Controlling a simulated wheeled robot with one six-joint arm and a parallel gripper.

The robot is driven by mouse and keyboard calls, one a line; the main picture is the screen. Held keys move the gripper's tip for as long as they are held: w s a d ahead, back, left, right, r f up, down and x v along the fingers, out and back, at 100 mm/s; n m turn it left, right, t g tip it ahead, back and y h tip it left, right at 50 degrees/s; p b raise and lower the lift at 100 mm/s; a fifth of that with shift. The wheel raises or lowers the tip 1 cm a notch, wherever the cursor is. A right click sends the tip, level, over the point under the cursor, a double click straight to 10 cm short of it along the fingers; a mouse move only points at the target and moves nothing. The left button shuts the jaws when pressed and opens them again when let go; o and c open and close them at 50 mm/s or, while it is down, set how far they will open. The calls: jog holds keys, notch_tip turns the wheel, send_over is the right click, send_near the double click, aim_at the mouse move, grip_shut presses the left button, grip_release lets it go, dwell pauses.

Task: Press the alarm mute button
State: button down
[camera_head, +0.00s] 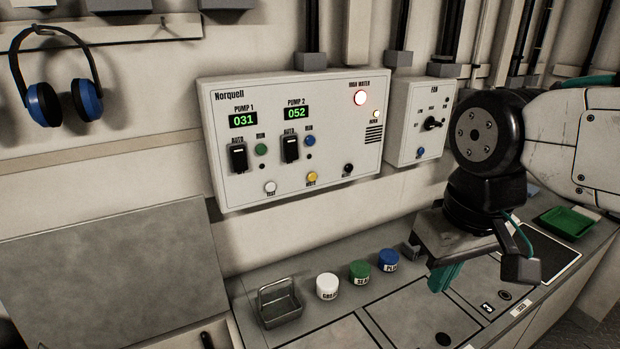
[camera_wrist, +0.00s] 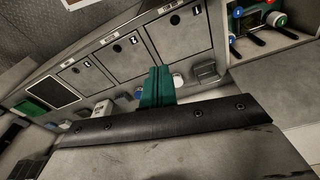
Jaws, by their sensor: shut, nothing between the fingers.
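The grey Norquell panel (camera_head: 222,110) is on the wall in the head view. A yellow button (camera_head: 312,177) sits low on its face, with a small label below that seems to read MUTE. A white button (camera_head: 270,187) is to its left and a dark one (camera_head: 348,169) to its right. A round high-water lamp (camera_head: 361,98) glows at the upper right. My gripper (camera_head: 443,279) has teal fingers, shut and empty, pointing down over the counter, right of and below the panel. The shut fingers also show in the wrist view (camera_wrist: 156,86); the panel does not appear there.
A wire basket (camera_head: 280,303), a white jar (camera_head: 327,286), a green jar (camera_head: 359,272) and a blue jar (camera_head: 388,260) stand on the counter below the panel. A fan box (camera_head: 405,110) hangs beside the panel. A green tray (camera_head: 566,222) lies at right.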

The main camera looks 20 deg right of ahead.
aim_at(312, 177)
jog(key=w+a+f+m+t+y, duration=0.15)
jog(key=w+a, duration=0.25)
jog(key=w, duration=0.6)
jog(key=w+a+t+y, duration=0.3)
jog(key=w, duration=0.6)
jog(key=w+d+f+m+t+h, duration=0.1)
jog(key=w+d+f+m+h, duration=0.1)
jog(key=w, duration=0.4)
jog(key=w+d+f+m+t+h, duration=0.1)
jog(key=w+d+f+m+t, duration=0.1)
jog(key=w, duration=0.5)
jog(key=shift+d+f+m+h, duration=0.35)
jog(key=shift+d+f+m, duration=0.1)
jog(key=shift+d+f, duration=0.1)
jog(key=shift+w+a, duration=0.3)
jog(key=shift+w, duration=1.15)
jog(key=shift+w+a, duration=0.3)
jog(key=shift+w, duration=1.15)
jog(key=shift+w+a, duration=0.3)
jog(key=shift+w, duration=1.15)
jog(key=shift+w, duration=0.1)
jog(key=shift+w, duration=0.3)
